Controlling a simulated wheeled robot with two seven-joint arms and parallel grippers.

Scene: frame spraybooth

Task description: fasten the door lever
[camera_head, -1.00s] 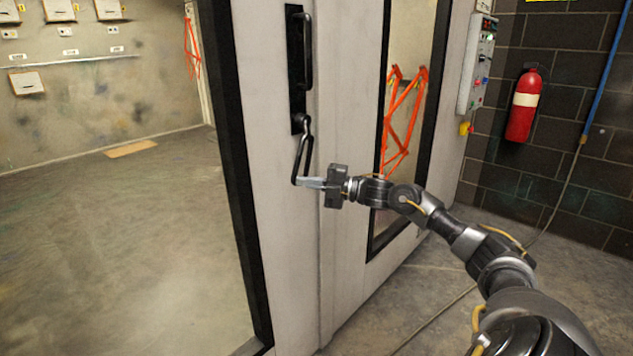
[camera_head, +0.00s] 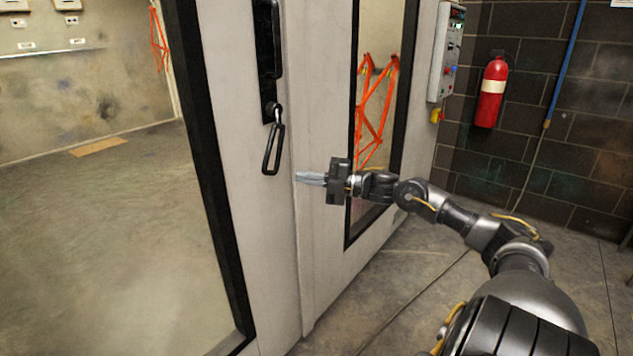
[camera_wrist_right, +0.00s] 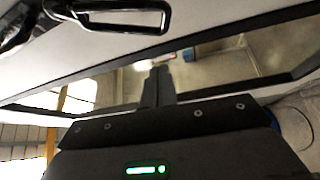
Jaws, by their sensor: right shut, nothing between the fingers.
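The black door lever (camera_head: 274,148) hangs down, slightly tilted, from its pivot below the black handle plate (camera_head: 268,55) on the pale door (camera_head: 305,120). In the right wrist view the lever (camera_wrist_right: 125,14) shows as a dark loop at the top. My right gripper (camera_head: 300,178) is shut and empty, to the right of the lever's lower end and apart from it. Its closed fingers (camera_wrist_right: 158,82) also show in the right wrist view. My left gripper is in neither view.
A window (camera_head: 397,100) in the door shows an orange frame (camera_head: 372,110). A control box (camera_head: 446,52) and a red fire extinguisher (camera_head: 490,92) are on the right. A dark-edged opening or glass pane (camera_head: 215,200) lies left of the handle. Grey floor (camera_head: 425,265) is clear below my arm.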

